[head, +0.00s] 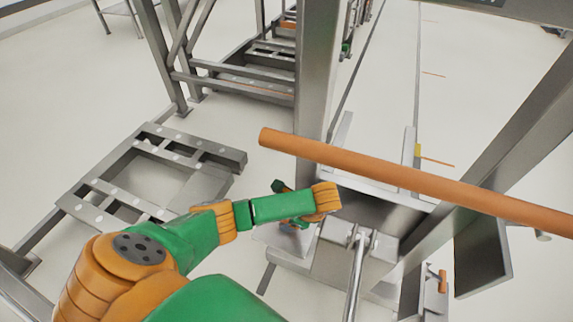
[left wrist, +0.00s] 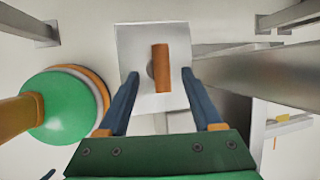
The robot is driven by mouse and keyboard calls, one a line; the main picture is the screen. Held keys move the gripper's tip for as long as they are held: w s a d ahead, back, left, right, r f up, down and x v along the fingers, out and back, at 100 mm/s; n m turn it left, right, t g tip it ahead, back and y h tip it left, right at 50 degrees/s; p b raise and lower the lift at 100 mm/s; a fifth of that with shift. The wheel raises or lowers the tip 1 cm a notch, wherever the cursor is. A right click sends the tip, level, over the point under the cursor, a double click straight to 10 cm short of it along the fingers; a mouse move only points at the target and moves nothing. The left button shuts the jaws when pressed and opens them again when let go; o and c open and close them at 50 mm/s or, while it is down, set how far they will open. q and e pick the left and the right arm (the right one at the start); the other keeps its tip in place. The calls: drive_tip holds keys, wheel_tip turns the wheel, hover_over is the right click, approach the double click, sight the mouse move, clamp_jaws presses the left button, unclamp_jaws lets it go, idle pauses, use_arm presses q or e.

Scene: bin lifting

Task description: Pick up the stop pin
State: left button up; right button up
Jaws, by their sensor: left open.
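The stop pin (left wrist: 161,68), a short orange cylinder, stands out from a square grey metal plate (left wrist: 128,42) in the left wrist view. My left gripper (left wrist: 160,74) is open, with one blue finger on each side of the pin and a visible gap to both. I cannot tell how far the fingertips are from the pin in depth. In the head view my green and orange left arm reaches in from the lower left to the metal frame, and its wrist hides the pin. My right gripper is in neither view.
A long orange bar (head: 420,182) crosses the head view above the metal mechanism (head: 345,262). A grey upright post (head: 316,80) stands just behind my left wrist. Another small orange pin (head: 442,281) shows at the lower right. A low metal frame (head: 75,200) lies on the left.

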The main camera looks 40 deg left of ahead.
use_arm(q)
drive_tip(key=b+x, duration=0.1)
drive_tip(key=x, duration=0.3)
drive_tip(key=shift+w+f, duration=0.15)
clamp_jaws()
idle(1.1)
